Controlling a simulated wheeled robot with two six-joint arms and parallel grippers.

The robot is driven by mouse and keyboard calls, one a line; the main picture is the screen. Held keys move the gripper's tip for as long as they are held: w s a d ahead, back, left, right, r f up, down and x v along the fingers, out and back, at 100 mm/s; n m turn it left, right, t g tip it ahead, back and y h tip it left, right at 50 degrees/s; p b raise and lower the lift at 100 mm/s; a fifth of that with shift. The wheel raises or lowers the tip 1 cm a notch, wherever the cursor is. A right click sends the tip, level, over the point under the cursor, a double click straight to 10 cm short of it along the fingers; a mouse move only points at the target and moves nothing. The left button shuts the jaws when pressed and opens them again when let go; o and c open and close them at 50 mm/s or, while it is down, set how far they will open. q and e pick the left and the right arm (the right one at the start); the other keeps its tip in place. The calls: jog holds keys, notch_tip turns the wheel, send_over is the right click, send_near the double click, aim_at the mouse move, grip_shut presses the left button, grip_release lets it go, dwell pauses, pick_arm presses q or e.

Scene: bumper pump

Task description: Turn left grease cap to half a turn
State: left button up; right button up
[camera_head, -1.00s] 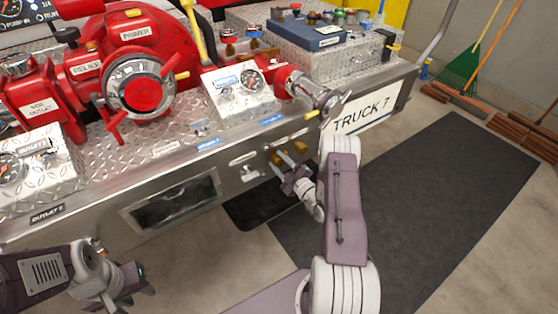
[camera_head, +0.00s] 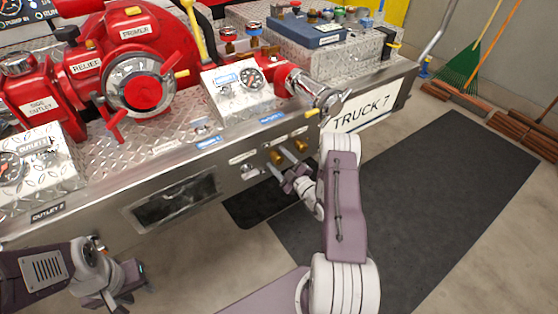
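Two brass grease caps sit on the front face of the metal panel: the left grease cap (camera_head: 277,157) and a right one (camera_head: 302,146). My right gripper (camera_head: 284,162) is at the left cap, with its two fingers spread apart and pointing at the panel. One finger lies between the two caps; the other is below and left of the left cap. Any contact with the cap is too small to tell. My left gripper (camera_head: 142,279) is open and empty, low at the left, away from the panel.
A silver fitting (camera_head: 250,170) is on the panel left of the caps. A chrome outlet (camera_head: 325,97) juts out above right, beside the TRUCK 7 plate (camera_head: 362,112). A recessed dark opening (camera_head: 175,202) lies left. A dark mat (camera_head: 420,190) covers the floor at right.

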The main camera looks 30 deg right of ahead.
jog(key=s+d+p, duration=0.1)
jog(key=s+p, duration=0.1)
jog(key=s, duration=0.7)
